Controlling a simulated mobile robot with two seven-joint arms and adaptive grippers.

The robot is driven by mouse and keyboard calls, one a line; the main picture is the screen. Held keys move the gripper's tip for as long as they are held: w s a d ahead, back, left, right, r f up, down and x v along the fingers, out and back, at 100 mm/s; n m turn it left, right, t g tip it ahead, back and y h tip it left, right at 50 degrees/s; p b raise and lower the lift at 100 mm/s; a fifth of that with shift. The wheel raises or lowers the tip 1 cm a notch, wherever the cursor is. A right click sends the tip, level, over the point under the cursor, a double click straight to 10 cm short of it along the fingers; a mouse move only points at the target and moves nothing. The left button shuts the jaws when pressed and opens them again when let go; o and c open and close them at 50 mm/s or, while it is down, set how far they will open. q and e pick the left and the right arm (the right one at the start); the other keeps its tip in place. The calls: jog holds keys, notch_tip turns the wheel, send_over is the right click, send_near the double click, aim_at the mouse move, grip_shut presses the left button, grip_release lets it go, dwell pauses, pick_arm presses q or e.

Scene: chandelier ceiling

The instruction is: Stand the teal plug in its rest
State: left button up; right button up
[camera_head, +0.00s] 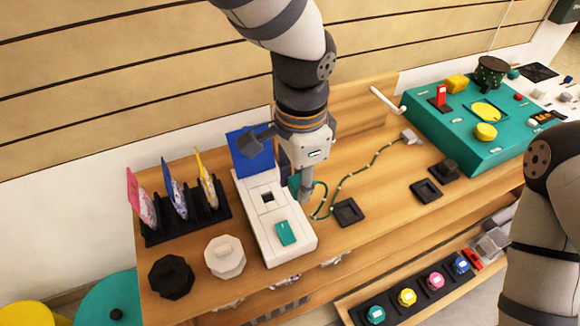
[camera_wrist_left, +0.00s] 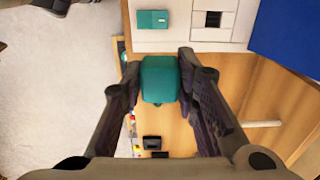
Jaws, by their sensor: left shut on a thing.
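My left gripper (camera_head: 299,186) points down beside the white box and is shut on the teal plug (camera_head: 294,184). In the left wrist view the teal plug (camera_wrist_left: 160,79) sits between both fingers of my left gripper (camera_wrist_left: 160,84). In the head view the fingers partly hide it. A dark cord with light spots runs from near the plug to a grey block (camera_head: 409,137). Two black square holders, a near one (camera_head: 348,212) and a farther one (camera_head: 425,191), lie to the right of the gripper. I cannot tell which is the plug's rest. My right gripper is out of view.
The white box (camera_head: 278,250) has a teal rocker and a raised blue lid (camera_head: 250,152). A black rack (camera_head: 187,217) with colored packets stands left. A teal panel box (camera_head: 480,125) stands at the right. A lower shelf (camera_head: 413,300) holds several colored knobs.

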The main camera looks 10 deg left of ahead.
pick_arm(q)
jog(key=w+d+f+b, duration=0.2)
jog(key=w+d+b, duration=0.3)
jog(key=w, duration=0.6)
jog(key=shift+d+f, duration=0.15)
jog(key=shift+f, duration=0.1)
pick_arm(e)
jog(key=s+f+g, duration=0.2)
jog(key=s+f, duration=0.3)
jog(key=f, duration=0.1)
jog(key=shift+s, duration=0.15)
pick_arm(q)
jog(key=shift+w, duration=0.1)
